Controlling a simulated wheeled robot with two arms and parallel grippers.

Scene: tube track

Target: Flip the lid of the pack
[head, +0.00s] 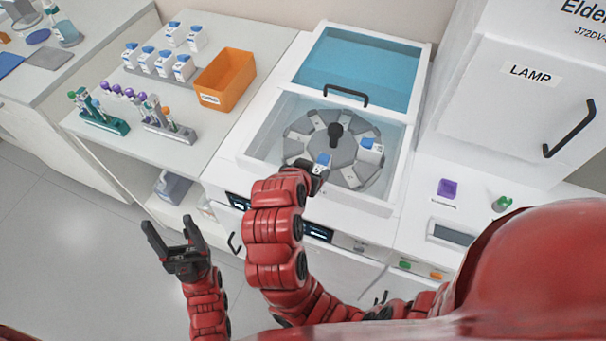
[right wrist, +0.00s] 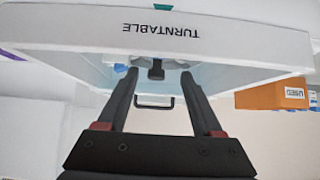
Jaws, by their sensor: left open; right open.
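A white pack with a blue lid (head: 371,150) sits on the right side of the grey turntable (head: 350,174). Another blue-and-white pack (head: 323,160) sits at the turntable's front left, just beyond my right gripper (head: 311,172). The right gripper is over the near edge of the turntable box, partly hidden by its own arm. My left gripper (head: 174,240) is open and empty, in front of the bench and away from the packs.
The turntable box has a blue glass panel (head: 365,68) with a black handle behind the opening. A black knob (head: 336,131) stands at the turntable's centre. An orange bin (head: 224,80), tube racks (head: 168,128) and several packs (head: 165,62) stand on the left bench.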

